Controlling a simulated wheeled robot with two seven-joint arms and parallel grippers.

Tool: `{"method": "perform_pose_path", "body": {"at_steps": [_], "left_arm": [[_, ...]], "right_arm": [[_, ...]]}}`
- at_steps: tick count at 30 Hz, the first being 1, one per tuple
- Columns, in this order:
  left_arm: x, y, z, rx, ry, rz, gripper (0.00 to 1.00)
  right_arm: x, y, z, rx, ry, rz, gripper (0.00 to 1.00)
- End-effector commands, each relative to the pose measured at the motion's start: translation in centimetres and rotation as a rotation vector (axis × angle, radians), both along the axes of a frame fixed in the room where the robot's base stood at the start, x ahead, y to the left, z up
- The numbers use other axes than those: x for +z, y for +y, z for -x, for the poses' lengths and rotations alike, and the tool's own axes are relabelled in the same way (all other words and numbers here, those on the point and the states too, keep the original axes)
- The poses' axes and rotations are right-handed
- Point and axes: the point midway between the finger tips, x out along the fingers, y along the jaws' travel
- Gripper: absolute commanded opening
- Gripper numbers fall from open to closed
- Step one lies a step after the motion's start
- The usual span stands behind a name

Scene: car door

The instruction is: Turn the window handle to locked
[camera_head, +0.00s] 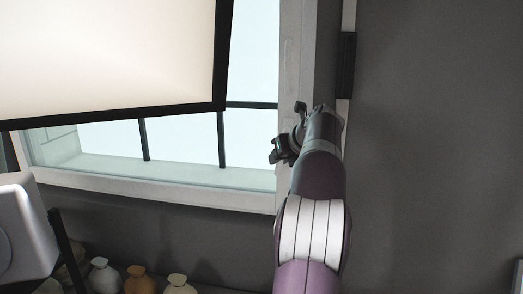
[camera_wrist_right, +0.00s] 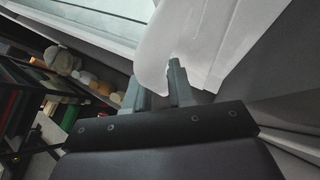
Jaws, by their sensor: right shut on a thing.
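The window (camera_head: 150,180) has a pale frame and fills the upper left of the head view. My right gripper (camera_head: 290,132) is at the right upright of its frame. In the right wrist view my right gripper (camera_wrist_right: 158,82) is shut on a white, curved window handle (camera_wrist_right: 154,48), which sticks up from between the two fingers beside the pale frame (camera_wrist_right: 205,60). In the head view the handle is mostly hidden by the gripper, and I cannot tell its exact angle. My left gripper is in neither view.
A bright panel with a black edge (camera_head: 110,117) hangs in front of the window at upper left. Several vases (camera_head: 140,281) stand below the window. A white rounded object (camera_head: 22,232) is at far left.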

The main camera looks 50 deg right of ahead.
Motion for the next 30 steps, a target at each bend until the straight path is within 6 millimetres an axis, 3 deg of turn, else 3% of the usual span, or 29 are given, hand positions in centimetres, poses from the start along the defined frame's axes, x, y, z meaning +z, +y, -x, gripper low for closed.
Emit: {"method": "perform_pose_path", "body": {"at_steps": [9,26,27,28,30], "left_arm": [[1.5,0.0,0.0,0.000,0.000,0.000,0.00],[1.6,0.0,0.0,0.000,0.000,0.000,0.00],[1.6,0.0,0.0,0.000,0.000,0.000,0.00],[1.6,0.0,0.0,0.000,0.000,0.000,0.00],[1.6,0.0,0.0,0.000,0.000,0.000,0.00]], "right_arm": [[0.3,-0.3,1.4,0.000,0.103,0.059,0.00],[0.2,-0.5,1.7,-0.001,0.126,0.073,0.00],[0.2,-0.4,1.7,-0.001,0.126,0.073,0.33],[0.1,-0.4,1.7,-0.001,0.127,0.072,0.43],[0.1,-0.4,1.7,0.000,0.127,0.071,0.44]]}}
